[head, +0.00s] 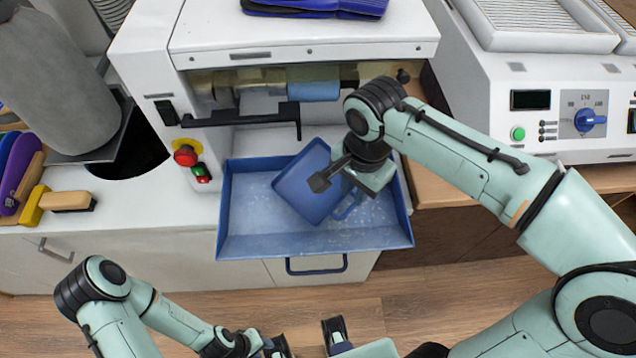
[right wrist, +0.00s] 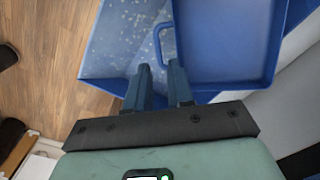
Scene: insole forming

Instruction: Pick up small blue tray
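The small blue tray (head: 300,188) lies tilted inside a larger blue tray (head: 235,243) below the white machine. Its flat inside and rim also show in the right wrist view (right wrist: 222,40). Its loop handle (right wrist: 158,45) is on the side near my right gripper. My right gripper (right wrist: 160,68) is open, its fingertips close to the handle with a gap between them. I cannot tell if they touch it. In the head view the right gripper (head: 330,176) hides part of the tray. My left gripper (head: 272,346) is low at the bottom edge, away from the trays; its opening is unclear.
The white machine (head: 300,45) with rollers and a black bar stands directly behind the trays. A red button (head: 185,155) is on its left. A second white machine (head: 545,110) stands right. A brush (head: 68,201) lies on the left counter. Open floor lies in front.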

